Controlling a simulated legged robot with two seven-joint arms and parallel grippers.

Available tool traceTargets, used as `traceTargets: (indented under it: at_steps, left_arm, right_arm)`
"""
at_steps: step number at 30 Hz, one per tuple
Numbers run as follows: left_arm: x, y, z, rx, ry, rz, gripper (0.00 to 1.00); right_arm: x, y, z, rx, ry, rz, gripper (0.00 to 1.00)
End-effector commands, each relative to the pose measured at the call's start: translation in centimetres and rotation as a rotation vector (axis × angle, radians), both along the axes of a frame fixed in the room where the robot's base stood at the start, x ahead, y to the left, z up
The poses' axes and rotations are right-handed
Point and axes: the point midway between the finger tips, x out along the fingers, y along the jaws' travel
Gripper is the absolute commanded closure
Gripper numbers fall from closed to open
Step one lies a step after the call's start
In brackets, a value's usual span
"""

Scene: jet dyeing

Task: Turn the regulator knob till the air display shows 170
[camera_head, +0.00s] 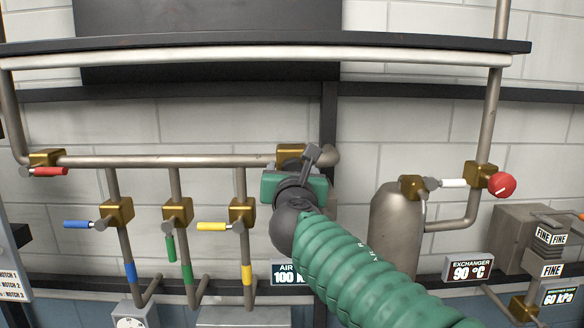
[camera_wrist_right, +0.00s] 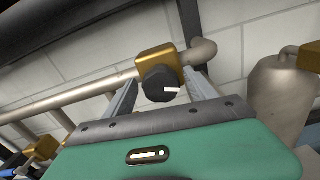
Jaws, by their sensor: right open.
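The regulator knob (camera_wrist_right: 160,84) is black with a white mark pointing right in the right wrist view. It sits on a brass block (camera_wrist_right: 158,62) at the right end of the horizontal pipe. In the head view the brass block (camera_head: 290,152) shows behind my right gripper (camera_head: 311,156), which hides the knob. My right gripper is open; in the wrist view its fingers lie on either side of the knob, and contact cannot be told. The air display (camera_head: 287,274) reads 100, its right part hidden by my green arm. My left gripper is not in view.
Several lever valves stand left, with blue (camera_head: 78,224), green (camera_head: 170,248), yellow (camera_head: 211,227) and red (camera_head: 50,172) handles. A grey tank (camera_head: 396,225) and a round red knob (camera_head: 502,185) are at right. The exchanger display (camera_head: 468,269) reads 90 °C.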

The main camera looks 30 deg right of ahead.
Motion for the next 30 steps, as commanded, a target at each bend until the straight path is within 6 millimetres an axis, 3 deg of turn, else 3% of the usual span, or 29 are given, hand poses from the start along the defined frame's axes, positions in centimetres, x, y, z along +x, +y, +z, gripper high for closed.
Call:
traceTargets:
  at_steps: [3, 17, 30]
  left_arm:
    - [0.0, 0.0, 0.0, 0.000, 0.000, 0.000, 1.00]
    - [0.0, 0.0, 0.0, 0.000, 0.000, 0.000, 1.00]
    - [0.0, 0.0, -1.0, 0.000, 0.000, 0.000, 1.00]
  right_arm:
    - [-0.1, 0.0, 0.0, 0.000, 0.000, 0.000, 0.37]
    - [0.1, 0.0, -0.1, 0.001, 0.001, 0.000, 0.96]
    - [0.1, 0.0, -0.3, 0.081, -0.049, -0.001, 0.96]
